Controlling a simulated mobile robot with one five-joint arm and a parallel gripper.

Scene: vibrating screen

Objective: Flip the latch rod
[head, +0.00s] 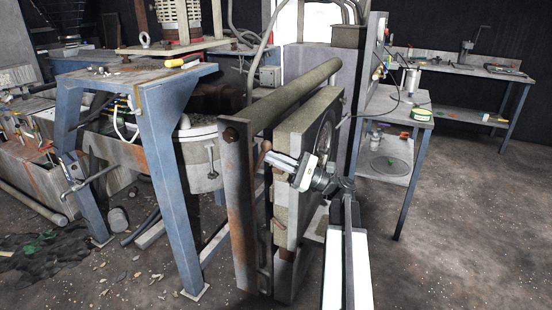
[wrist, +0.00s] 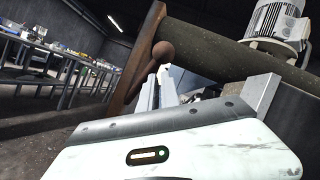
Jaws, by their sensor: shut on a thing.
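In the wrist view the rod (wrist: 137,72) runs at a slant and has a round ball end (wrist: 163,52). My gripper (head: 270,158) reaches in from the right in the head view, its pale fingers at the rod's upper part. In the wrist view my gripper (wrist: 160,82) is shut on the rod just below the ball. The fingers hide part of the rod, so the exact contact is not visible.
A blue steel stand (head: 168,150) is at the left. A workbench (head: 398,105) stands behind at the right. The floor (head: 470,220) at the right is clear.

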